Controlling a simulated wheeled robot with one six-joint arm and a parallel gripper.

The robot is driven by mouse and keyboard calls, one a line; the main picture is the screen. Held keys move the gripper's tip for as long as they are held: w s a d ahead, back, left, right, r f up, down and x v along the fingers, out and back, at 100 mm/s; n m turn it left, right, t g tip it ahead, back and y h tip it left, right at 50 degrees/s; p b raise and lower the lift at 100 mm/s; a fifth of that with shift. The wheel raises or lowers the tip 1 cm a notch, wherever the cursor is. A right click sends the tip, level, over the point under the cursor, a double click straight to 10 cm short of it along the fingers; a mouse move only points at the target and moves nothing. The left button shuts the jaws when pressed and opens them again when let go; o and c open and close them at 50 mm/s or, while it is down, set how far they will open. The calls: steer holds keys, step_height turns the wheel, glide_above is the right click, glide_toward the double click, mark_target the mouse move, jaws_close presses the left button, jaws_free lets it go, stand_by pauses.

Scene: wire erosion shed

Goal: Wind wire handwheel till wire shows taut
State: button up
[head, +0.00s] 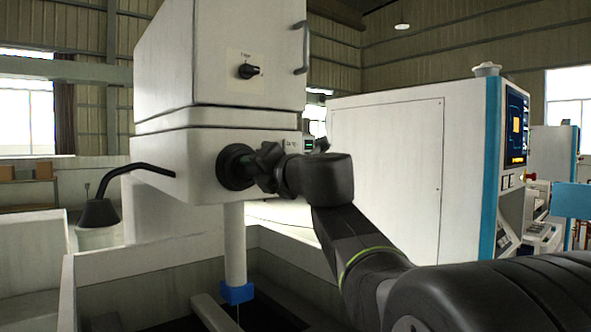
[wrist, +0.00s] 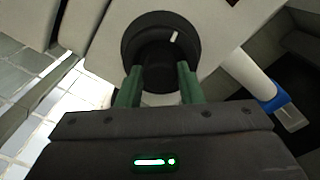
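The wire handwheel (head: 235,167) is a round black wheel on the lower front of the white machine head. In the wrist view the handwheel (wrist: 139,40) faces me, with a raised hub and a white mark at the upper right of the hub. My gripper (head: 262,168) is right in front of the wheel. In the wrist view my gripper (wrist: 159,70) has its two green fingers apart, tips over the lower part of the wheel; I cannot tell whether they touch it. A thin wire (head: 238,312) hangs below the blue nozzle (head: 237,293); its tension is unclear.
A black knob (head: 248,71) sits on the upper head. A small display (head: 308,145) is partly hidden behind my arm. A white cabinet with a blue-edged control panel (head: 515,125) stands right. The tank wall (head: 150,262) is below.

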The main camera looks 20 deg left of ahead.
steer(key=c, duration=0.3)
steer(key=shift+r+m+p, duration=0.1)
steer(key=shift+m+p, duration=0.2)
steer(key=shift+p, duration=0.15)
steer(key=m+p, duration=0.4)
steer(key=p, duration=0.1)
steer(key=shift+m, duration=0.4)
steer(key=shift+m+p, duration=0.7)
steer(key=shift+m, duration=0.3)
steer(key=shift+f, duration=0.2)
